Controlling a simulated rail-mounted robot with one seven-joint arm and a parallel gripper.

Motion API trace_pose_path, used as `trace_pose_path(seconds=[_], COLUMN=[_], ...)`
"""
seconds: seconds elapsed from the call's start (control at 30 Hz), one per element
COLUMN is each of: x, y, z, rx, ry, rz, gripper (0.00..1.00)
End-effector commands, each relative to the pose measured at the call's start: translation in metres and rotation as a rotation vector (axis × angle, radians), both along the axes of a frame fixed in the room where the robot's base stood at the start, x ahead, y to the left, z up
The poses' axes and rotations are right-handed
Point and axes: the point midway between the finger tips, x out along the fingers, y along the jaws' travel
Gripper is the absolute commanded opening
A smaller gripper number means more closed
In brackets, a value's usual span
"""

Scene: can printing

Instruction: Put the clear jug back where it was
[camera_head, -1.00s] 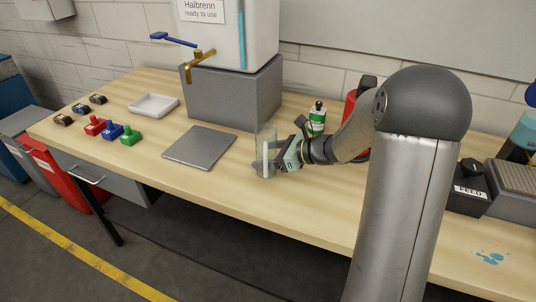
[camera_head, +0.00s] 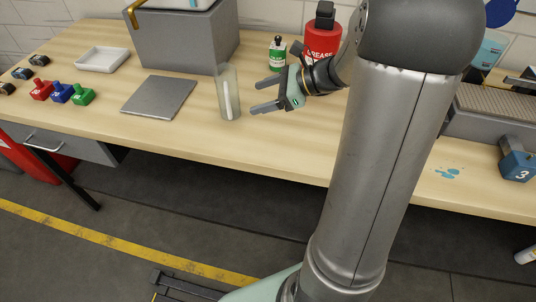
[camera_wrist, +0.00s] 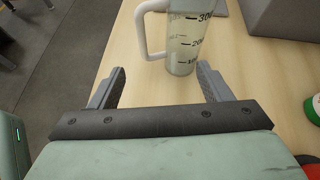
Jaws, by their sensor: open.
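The clear jug (camera_head: 228,92) stands upright on the wooden table, between the dark grey square plate and my gripper. In the wrist view the jug (camera_wrist: 185,45) shows black measuring marks, with its white handle on the left side. My gripper (camera_head: 258,96) is open and empty, to the right of the jug and apart from it. In the wrist view my two fingers (camera_wrist: 162,88) are spread wide, with the jug just beyond their tips and bare table between them.
The grey square plate (camera_head: 159,97) lies left of the jug, and a grey block (camera_head: 185,40) stands behind. A green bottle (camera_head: 277,54) and a red grease container (camera_head: 322,42) stand behind my gripper. A white tray (camera_head: 102,60) and coloured stamps (camera_head: 61,92) are farther left. The table's front edge is close.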

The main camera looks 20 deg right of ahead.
Motion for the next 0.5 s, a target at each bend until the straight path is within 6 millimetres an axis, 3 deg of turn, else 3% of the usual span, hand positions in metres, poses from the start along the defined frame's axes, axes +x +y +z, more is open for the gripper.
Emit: trace_pose_path(seconds=[0.03,0.1,0.2,0.33,0.4,0.5], x=[-0.020,-0.060,-0.125,-0.188,-0.207,-0.220], y=[0.028,0.064,0.093,0.094,0.088,0.079], z=[-0.002,-0.012,-0.030,-0.046,-0.051,-0.054], rx=[-0.100,-0.295,-0.587,-0.893,-1.004,-1.104], ry=[-0.023,-0.080,-0.207,-0.401,-0.491,-0.580], rz=[0.125,0.365,0.777,1.284,1.500,1.707], gripper=[0.72,0.72,0.72,0.72,0.72,0.72])
